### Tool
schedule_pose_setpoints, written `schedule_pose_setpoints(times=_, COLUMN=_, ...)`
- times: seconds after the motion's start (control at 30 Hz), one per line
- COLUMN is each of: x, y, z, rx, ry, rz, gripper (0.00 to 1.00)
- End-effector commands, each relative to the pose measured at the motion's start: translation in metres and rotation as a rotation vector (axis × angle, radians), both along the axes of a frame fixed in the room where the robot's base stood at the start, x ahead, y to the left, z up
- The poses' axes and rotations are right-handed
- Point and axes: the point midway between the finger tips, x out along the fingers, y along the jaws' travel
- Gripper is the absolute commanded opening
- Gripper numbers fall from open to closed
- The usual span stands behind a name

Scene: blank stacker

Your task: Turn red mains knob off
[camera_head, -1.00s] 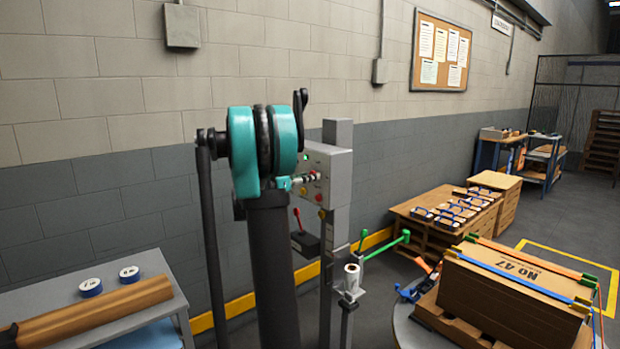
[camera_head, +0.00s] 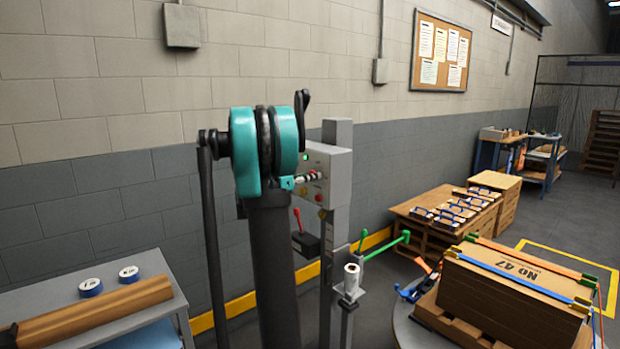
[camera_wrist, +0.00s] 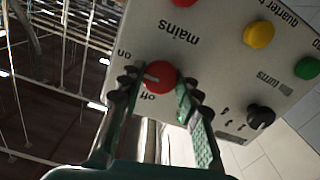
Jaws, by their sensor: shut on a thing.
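The red mains knob (camera_wrist: 160,76) sits on the grey control panel (camera_wrist: 215,60), with "mains", "on" and "off" printed around it. The picture in the wrist view is turned over. A pale pointer mark on the knob points to the left, between the "on" and "off" words. My gripper (camera_wrist: 158,95) has its two ridged fingers on either side of the knob, shut on it. In the head view the panel (camera_head: 337,178) stands beyond my arm, which hides part of its face, and the fingers there are small.
A yellow button (camera_wrist: 259,34), a green button (camera_wrist: 307,68), a red button (camera_wrist: 204,4) and a black knob (camera_wrist: 261,116) are on the same panel. A red-handled lever (camera_head: 298,222) is below it. A strapped carton stack (camera_head: 510,280) stands at right.

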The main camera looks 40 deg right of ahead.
Motion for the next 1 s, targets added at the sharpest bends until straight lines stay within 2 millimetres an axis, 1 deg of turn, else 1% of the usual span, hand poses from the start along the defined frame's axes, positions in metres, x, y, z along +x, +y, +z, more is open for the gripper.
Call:
schedule_pose_setpoints(times=0.17, x=0.0001, y=0.0002, z=0.0, rx=-0.003, ry=0.035, rz=0.0, gripper=0.04)
schedule_pose_setpoints(times=0.37, x=0.0003, y=0.0002, z=-0.0001, rx=-0.011, ry=0.142, rz=0.0, gripper=0.04)
schedule_pose_setpoints(times=1.0, x=0.0011, y=0.0004, z=-0.0006, rx=-0.057, ry=0.73, rz=0.001, gripper=0.04)
